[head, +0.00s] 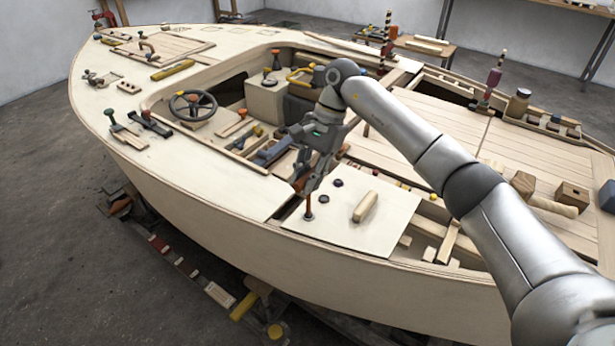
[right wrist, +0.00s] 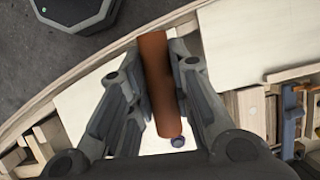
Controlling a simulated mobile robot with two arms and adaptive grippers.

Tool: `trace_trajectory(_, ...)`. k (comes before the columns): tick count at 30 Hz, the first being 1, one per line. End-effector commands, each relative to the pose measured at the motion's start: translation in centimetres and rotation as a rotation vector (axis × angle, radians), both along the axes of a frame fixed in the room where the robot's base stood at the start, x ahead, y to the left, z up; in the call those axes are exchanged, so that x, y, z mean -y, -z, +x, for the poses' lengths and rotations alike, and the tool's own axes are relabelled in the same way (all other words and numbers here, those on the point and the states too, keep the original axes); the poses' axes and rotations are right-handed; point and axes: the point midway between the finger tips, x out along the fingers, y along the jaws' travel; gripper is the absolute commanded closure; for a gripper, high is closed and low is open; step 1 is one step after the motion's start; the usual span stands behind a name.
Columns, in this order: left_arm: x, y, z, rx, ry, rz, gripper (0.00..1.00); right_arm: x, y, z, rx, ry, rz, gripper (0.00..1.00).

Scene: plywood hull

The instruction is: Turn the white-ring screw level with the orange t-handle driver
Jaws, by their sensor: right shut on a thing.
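The orange t-handle driver (head: 308,203) stands upright on the pale panel at the near edge of the hull, its lower end at a dark round spot. My right gripper (head: 304,186) is above it, shut on its handle. In the right wrist view the orange-brown handle (right wrist: 160,85) lies between the two fingers. Two dark round screw heads, one (head: 324,198) and another (head: 338,183), sit on the panel to the right of the driver. One dark head (right wrist: 178,142) shows beside the handle in the right wrist view. I cannot make out a white ring on any screw.
A wooden block (head: 365,206) lies on the panel right of the screws. A mallet (head: 545,203) lies farther right. An open tray area with tools (head: 262,143) and a steering wheel (head: 193,106) are to the left. The panel around the driver is mostly clear.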

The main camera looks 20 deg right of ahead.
Motion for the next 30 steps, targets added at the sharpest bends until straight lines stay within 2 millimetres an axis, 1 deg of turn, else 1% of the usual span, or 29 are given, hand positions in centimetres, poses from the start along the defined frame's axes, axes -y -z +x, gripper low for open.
trace_trajectory(23,0.03,0.49,0.01,0.0,0.0,0.0,0.52,0.03,0.12,-0.03,0.0,0.008,-0.002,1.0)
trace_trajectory(26,0.03,0.53,0.01,0.0,0.0,0.0,0.52,0.13,0.15,-0.04,0.0,0.068,-0.003,1.0)
trace_trajectory(30,0.03,0.67,0.02,0.0,0.0,0.0,0.52,0.1,0.25,-0.03,0.0,0.218,-0.003,1.0)
